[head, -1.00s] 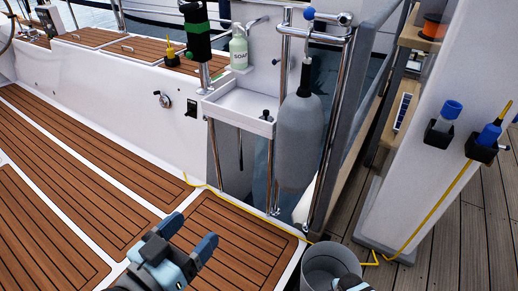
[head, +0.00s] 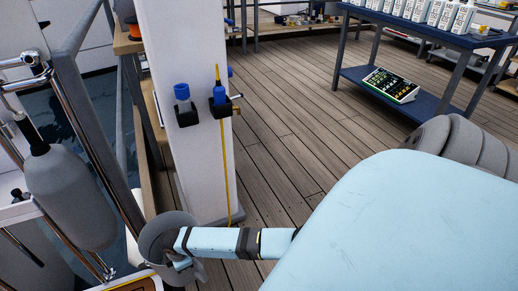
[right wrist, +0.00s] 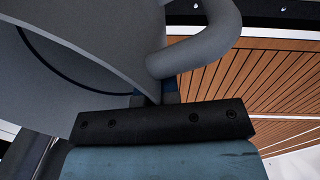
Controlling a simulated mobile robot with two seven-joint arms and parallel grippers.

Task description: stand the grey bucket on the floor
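The grey bucket (head: 158,232) is at the lower left of the head view, in front of the foot of the white post. My right arm reaches to it from the right, with the right gripper (head: 182,262) at its side. In the right wrist view the bucket's wall and open mouth (right wrist: 60,60) fill the left, with its thick curved handle (right wrist: 205,40) on the right. My right gripper (right wrist: 155,98) is shut on the bucket where handle and wall meet; the fingertips are mostly hidden. Whether the bucket's base touches anything is hidden. My left gripper is out of view.
The grey plank floor (head: 290,120) is open beyond the white post (head: 190,60). A blue table (head: 430,30) with bottles stands at the back right. A grey fender (head: 70,195) and metal rails are at the left. A yellow cord (head: 226,160) hangs down the post.

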